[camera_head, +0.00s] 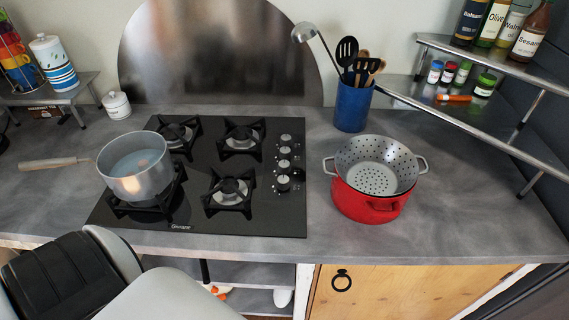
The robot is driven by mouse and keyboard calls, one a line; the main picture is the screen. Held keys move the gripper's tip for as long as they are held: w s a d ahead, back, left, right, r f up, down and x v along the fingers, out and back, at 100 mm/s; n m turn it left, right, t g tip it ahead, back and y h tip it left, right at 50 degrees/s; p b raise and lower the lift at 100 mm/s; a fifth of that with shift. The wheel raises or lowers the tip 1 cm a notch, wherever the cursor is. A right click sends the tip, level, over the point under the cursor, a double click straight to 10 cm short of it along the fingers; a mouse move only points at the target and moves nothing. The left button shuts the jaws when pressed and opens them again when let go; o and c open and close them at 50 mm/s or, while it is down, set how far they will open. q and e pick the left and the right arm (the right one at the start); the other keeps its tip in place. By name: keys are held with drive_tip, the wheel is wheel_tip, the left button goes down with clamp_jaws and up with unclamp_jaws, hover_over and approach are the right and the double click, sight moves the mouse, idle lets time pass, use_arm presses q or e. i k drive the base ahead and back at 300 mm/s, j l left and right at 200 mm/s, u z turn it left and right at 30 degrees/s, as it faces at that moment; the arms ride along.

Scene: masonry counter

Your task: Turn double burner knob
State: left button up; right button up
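A black gas hob (270,215) is set in the grey counter. Its several silver knobs stand in a column along the right side: the rearmost knob (286,139), two middle knobs (284,152) (284,165) and the front knob (283,183). I cannot tell which one is the double burner's, nor their exact turn. A grey saucepan (138,180) with a wooden handle sits on the front left burner. The front right burner (229,190), back right burner (241,138) and back left burner (178,134) are bare. No flame shows. Neither of my grippers is in view.
A red pot (368,205) with a colander (376,165) on it stands right of the knobs. A blue utensil holder (352,107) stands behind it. Between the knobs and red pot is a narrow clear strip. My white and black links cover the lower left.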

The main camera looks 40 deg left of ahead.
sight(283, 168)
drive_tip(key=j+u, duration=0.2)
drive_tip(key=u, duration=0.55)
